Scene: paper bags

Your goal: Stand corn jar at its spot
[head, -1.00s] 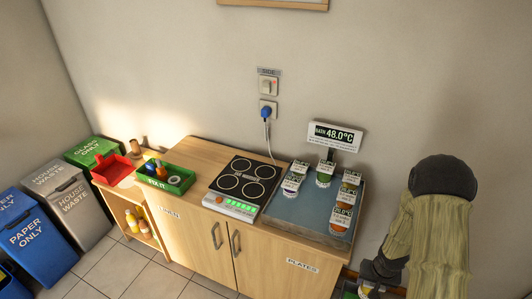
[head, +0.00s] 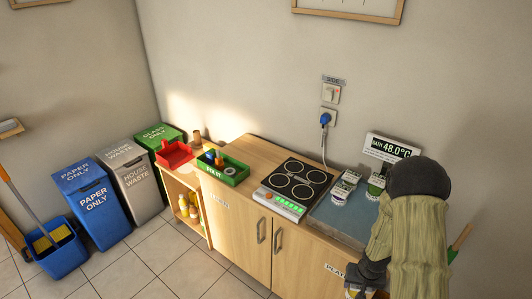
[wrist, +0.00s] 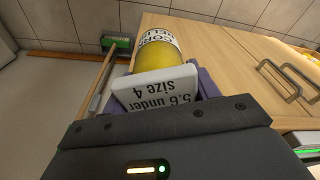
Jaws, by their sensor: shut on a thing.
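My gripper (wrist: 158,92) shows in the wrist view with its purple fingers on both sides of a white block printed "5.6 under size 4". A yellow jar (wrist: 158,48) with a white label, its text partly cut off, is right beyond the block and seems held with it; it looks like the corn jar. In the head view my arm hides most of the gripper and the jar, low at the right in front of the cabinet. Two labelled jars stand in the grey bath (head: 328,212): a left one (head: 341,191) and a green one (head: 376,187).
Waste bins and a blue bucket (head: 60,250) stand farther left. The tiled floor in front is clear.

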